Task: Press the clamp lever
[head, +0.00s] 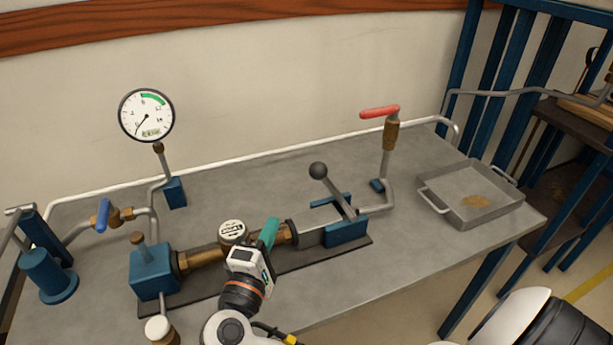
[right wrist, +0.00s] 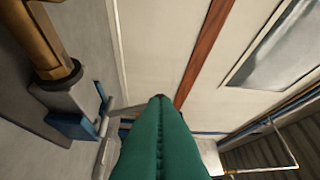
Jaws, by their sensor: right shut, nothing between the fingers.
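The clamp lever (head: 339,198) is a grey rod with a dark ball knob (head: 318,170). It leans up and to the left from a blue clamp bracket (head: 346,232) at the right end of the bench fixture. My right gripper (head: 272,228) has teal fingers, shut and empty, over the front of the brass pipe, left of the lever and apart from it in the head view. In the right wrist view the closed fingers (right wrist: 160,100) fill the lower middle and hide part of what lies behind. The blue bracket (right wrist: 72,127) shows at left there. My left gripper is not in view.
A round meter (head: 232,232) sits on the brass pipe beside my right gripper. A pressure gauge (head: 146,115) stands behind at left. A red-handled valve (head: 380,112) rises behind the lever. A metal tray (head: 450,192) lies at right. The bench front right is clear.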

